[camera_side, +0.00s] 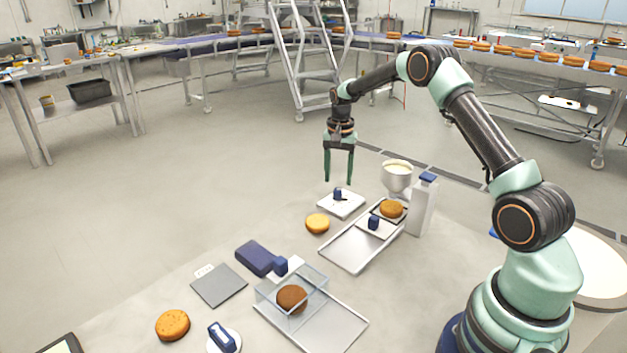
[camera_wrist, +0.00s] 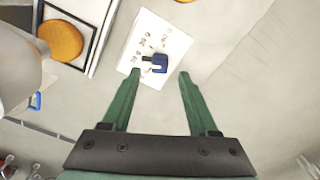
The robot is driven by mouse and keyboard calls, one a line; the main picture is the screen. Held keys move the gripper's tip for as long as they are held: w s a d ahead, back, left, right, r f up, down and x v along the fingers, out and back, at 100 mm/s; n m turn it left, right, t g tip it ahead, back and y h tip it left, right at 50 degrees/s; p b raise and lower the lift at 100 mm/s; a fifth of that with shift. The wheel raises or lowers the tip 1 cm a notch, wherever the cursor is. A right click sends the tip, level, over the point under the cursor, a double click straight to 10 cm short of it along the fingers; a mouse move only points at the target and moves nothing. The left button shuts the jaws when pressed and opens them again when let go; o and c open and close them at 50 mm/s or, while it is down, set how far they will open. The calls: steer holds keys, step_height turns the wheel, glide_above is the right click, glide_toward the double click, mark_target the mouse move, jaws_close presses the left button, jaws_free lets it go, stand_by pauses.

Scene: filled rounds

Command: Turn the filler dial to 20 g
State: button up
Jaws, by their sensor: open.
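The filler dial is a dark blue knob (camera_side: 338,194) on a white plate (camera_side: 330,207), behind the rear tray. In the wrist view the blue knob (camera_wrist: 157,63) sits on the white plate (camera_wrist: 140,38), with a dark pointer and small markings that are too small to read. My gripper (camera_side: 338,181) hangs pointing down above the dial, with its two green fingers apart and empty. In the wrist view my gripper (camera_wrist: 159,74) has its fingertips on either side of the knob in the picture, apart from it. Which mark the pointer is at cannot be told.
A filler with a cream-filled bowl (camera_side: 397,181) and white column (camera_side: 424,207) stands right of the dial. Another round (camera_side: 317,223) lies left. A clear cover (camera_side: 268,284) stands over a brown round nearer the front.

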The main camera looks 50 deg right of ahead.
mark_target(338, 189)
step_height(338, 189, up, 8)
stand_by(0.5)
steer(key=s+a+r+n+t, duration=0.3)
steer(key=s+a+r+n, duration=0.35)
steer(key=a+r, duration=0.45)
steer(key=s+a+n+t, duration=0.2)
steer(key=s+a+n, duration=0.4)
steer(key=s+a, duration=0.4)
steer(key=s, duration=0.4)
steer(key=shift+f+t, duration=0.3)
steer(key=shift+f, duration=0.1)
